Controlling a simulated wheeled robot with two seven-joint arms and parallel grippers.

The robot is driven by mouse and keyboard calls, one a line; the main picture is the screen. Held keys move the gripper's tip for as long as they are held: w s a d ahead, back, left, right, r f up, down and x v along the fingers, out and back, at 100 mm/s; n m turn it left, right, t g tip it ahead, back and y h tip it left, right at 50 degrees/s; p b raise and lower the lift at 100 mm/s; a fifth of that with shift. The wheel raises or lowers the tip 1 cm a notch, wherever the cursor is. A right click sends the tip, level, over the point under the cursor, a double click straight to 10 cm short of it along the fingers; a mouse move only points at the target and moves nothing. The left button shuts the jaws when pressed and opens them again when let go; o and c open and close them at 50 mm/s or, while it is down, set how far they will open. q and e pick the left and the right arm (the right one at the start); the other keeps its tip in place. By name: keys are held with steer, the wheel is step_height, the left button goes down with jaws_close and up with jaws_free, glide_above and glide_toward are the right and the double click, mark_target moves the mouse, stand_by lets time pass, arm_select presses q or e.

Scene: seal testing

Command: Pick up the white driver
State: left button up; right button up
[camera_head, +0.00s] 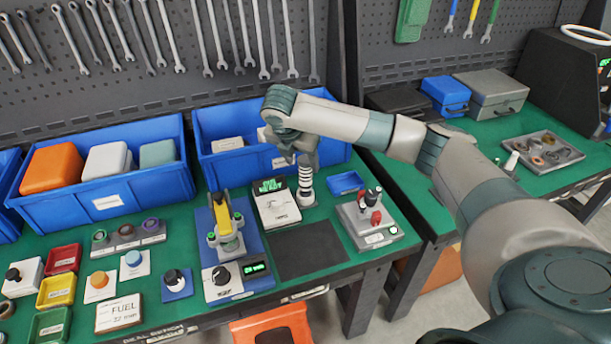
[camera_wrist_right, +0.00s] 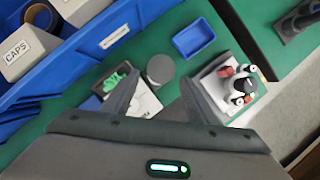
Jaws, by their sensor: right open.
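What looks like the white driver (camera_head: 306,191) stands upright on the bench, white with dark bands, just right of a white device with a green display. In the wrist view its round grey top (camera_wrist_right: 160,69) shows between the fingers, a little beyond them. My right gripper (camera_head: 300,161) is above it, pointing down, open and empty. The driver's upper end is partly hidden by the gripper in the head view. In the wrist view the two fingers of the right gripper (camera_wrist_right: 159,84) are spread apart. My left gripper is not in view.
The white device (camera_head: 279,209) stands close left of the driver. A small blue tray (camera_head: 346,182) lies to the right, and a grey fixture with red parts (camera_head: 367,222) stands nearer the front. Blue bins (camera_head: 225,166) stand behind. A dark mat (camera_head: 310,250) is bare.

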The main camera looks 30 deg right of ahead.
mark_target(305, 170)
steer(key=shift+p+x, duration=0.5)
steer(key=shift+x, duration=2)
steer(key=shift+w, duration=0.1)
steer(key=shift+d+f+p, duration=0.15)
steer(key=shift+f+p, duration=0.2)
steer(key=shift+p, duration=0.05)
steer(key=shift+p+x, duration=0.75)
steer(key=shift+x, duration=1.5)
steer(key=shift+w, duration=0.1)
steer(key=shift+r, duration=0.1)
steer(key=c, duration=1.3)
